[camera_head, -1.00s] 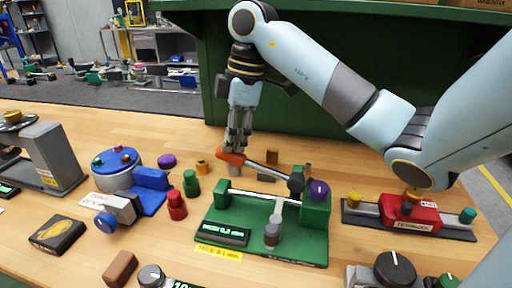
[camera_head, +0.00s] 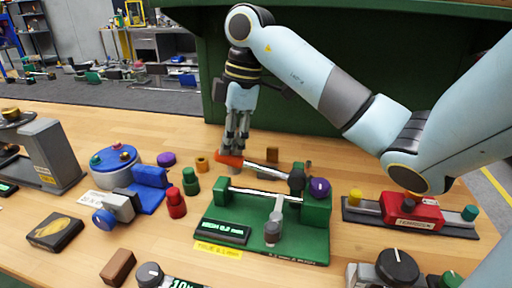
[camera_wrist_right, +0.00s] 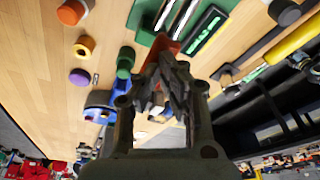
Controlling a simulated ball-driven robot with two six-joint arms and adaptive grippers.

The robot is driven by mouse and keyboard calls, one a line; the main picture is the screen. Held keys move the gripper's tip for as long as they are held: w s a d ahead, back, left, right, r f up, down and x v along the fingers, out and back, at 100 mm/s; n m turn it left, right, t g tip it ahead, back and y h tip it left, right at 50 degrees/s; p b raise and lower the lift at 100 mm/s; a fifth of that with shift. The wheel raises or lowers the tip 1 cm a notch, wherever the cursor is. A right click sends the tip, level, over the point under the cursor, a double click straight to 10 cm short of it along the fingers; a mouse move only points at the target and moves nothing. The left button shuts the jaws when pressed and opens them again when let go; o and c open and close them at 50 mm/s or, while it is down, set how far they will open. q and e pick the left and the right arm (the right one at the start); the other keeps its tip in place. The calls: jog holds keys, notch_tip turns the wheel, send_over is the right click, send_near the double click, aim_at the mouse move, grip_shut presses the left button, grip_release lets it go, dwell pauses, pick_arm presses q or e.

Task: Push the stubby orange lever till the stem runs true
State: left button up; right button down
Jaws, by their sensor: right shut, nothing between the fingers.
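The orange lever tip (camera_head: 230,160) is at the left end of a pale rod that runs right to a dark pivot on the green fixture (camera_head: 215,222). A bright stem (camera_head: 250,193) lies across the fixture, with a display (camera_head: 219,231) in front whose text is too small to read surely. My right gripper (camera_head: 236,145) points down, shut and empty, right at the orange tip; I cannot tell if it touches. In the right wrist view the shut fingers (camera_wrist_right: 165,85) cover part of the orange lever (camera_wrist_right: 172,46). My left gripper is not in view.
Green (camera_head: 190,181) and red (camera_head: 176,204) knobs and a blue-topped device (camera_head: 114,166) stand left of the fixture. A red gauge block (camera_head: 412,212) sits right. A dark case (camera_head: 56,232) and brown block (camera_head: 118,267) lie front left. Bare wood lies behind the blue device.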

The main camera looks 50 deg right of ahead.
aim_at(230, 156)
jog(key=shift+f, duration=0.2)
jog(key=shift+w+a+f+b, duration=0.1)
jog(key=shift+w+f+b, duration=0.05)
jog(key=shift+f+b, duration=0.4)
jog(key=shift+f, duration=0.35)
dwell(0.3)
jog(key=shift+f+b, duration=0.3)
jog(key=shift+f, duration=0.4)
dwell(0.3)
dwell(0.5)
jog(key=shift+s+d+r+p, duration=0.15)
jog(key=shift+s+r+p, duration=0.2)
jog(key=shift+r+p, duration=1.35)
jog(key=shift+s+d+r+p, duration=0.2)
jog(key=shift+s+r+p, duration=0.15)
jog(key=shift+r+p, duration=1.3)
jog(key=shift+s+d+r+p, duration=0.15)
jog(key=shift+s+r+p, duration=0.2)
jog(key=shift+r+p, duration=1.3)
jog(key=shift+f, duration=0.1)
